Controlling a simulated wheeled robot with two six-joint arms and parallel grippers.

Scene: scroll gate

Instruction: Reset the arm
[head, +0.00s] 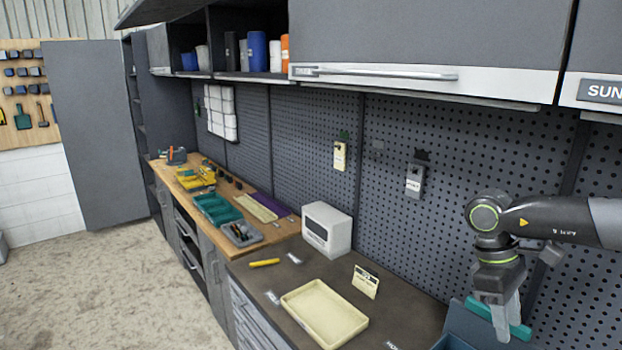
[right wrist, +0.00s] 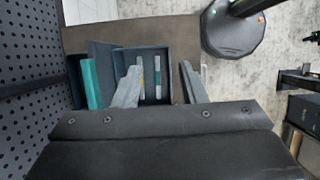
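My right gripper (head: 505,318) hangs fingers-down at the right of the head view, over a dark blue box (head: 462,328) at the bench's right end. In the right wrist view its two fingers (right wrist: 161,85) stand apart with nothing gripped between them. Below them the dark blue box (right wrist: 120,50) shows, with several thin upright items inside. A teal item (right wrist: 91,84) lies at the box's left side. The left gripper is in neither view.
A cream tray (head: 325,340), a small standing card (head: 365,281), a yellow marker (head: 264,262) and a white box (head: 327,229) are on the dark bench. Pegboard (head: 440,235) rises behind the bench. A wall cabinet (head: 420,35) hangs above. Open floor (head: 120,290) lies left.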

